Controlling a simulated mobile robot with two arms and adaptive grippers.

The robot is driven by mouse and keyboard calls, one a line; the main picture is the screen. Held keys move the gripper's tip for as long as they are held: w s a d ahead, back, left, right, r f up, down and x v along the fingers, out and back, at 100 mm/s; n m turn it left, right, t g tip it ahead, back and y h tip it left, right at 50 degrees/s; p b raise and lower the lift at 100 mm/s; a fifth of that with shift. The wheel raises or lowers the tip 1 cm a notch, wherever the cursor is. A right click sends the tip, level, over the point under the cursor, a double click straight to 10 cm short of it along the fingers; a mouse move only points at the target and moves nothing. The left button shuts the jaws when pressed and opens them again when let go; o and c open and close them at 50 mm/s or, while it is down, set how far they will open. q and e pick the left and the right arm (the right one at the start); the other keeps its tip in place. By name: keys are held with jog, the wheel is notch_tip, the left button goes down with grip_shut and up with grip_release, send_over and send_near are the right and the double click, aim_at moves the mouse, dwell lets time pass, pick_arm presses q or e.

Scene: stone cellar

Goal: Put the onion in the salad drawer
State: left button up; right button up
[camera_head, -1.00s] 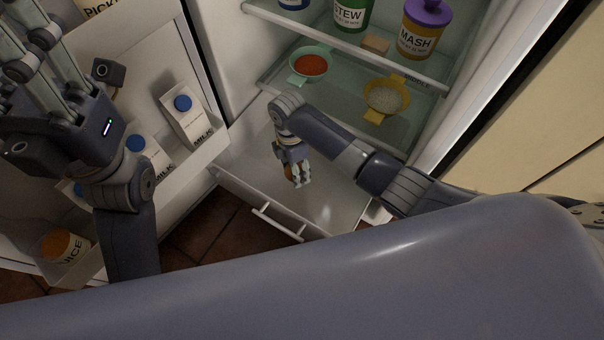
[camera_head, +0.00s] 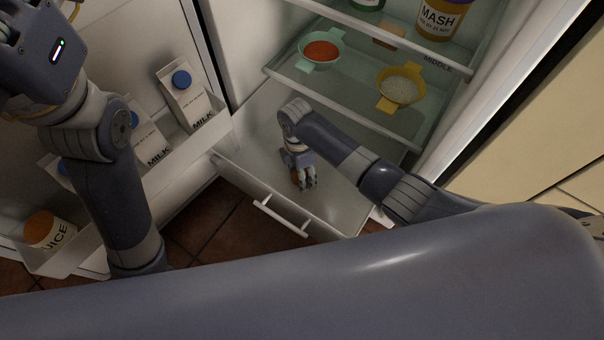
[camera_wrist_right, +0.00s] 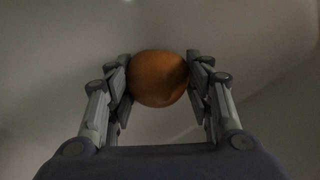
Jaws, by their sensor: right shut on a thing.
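The onion (camera_wrist_right: 158,78) is round and orange-brown, held between the fingers of my right gripper (camera_wrist_right: 159,80) in the right wrist view. In the head view the right gripper (camera_head: 304,184) points down inside the open salad drawer (camera_head: 262,198), and only a sliver of the onion shows beside the fingers. I cannot tell whether the onion touches the drawer floor. The drawer is pulled out at the bottom of the fridge, with a white handle (camera_head: 281,215) on its front. My left arm stands at the left, with its gripper fingers outside the picture.
The open door at left holds milk cartons (camera_head: 185,98) and a juice bottle (camera_head: 50,231). The drawer around the gripper looks bare.

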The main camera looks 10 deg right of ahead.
jog(key=o, duration=1.1)
jog(key=shift+f, duration=0.15)
jog(key=shift+o, duration=0.2)
